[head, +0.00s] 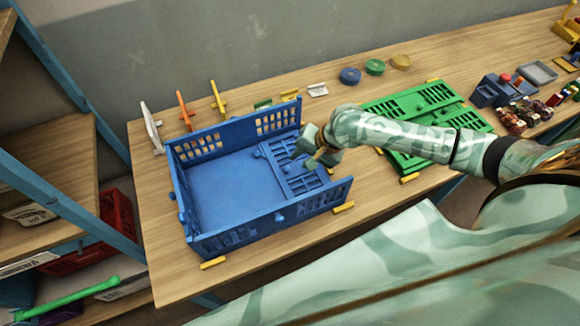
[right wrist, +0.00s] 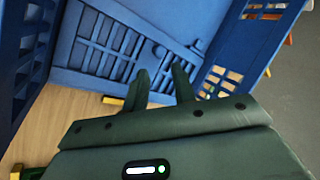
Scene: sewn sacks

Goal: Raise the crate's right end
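The blue crate (head: 228,195) stands on the table with its front, back and left walls upright. Its right end panel (head: 292,168), a slatted piece, lies folded down flat inside on the floor. In the right wrist view this end panel (right wrist: 115,52) lies beyond my fingers, between two upright crate walls. My right gripper (head: 311,152) is over the crate's right end, near the back corner. In the right wrist view my right gripper (right wrist: 162,84) has its two fingers apart with nothing between them. Whether a fingertip touches the panel is unclear. My left gripper is not in view.
A folded green crate (head: 425,110) lies to the right, under my right arm. Yellow blocks (head: 213,263) sit by the blue crate's corners. A blue-framed shelf (head: 60,165) stands at left.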

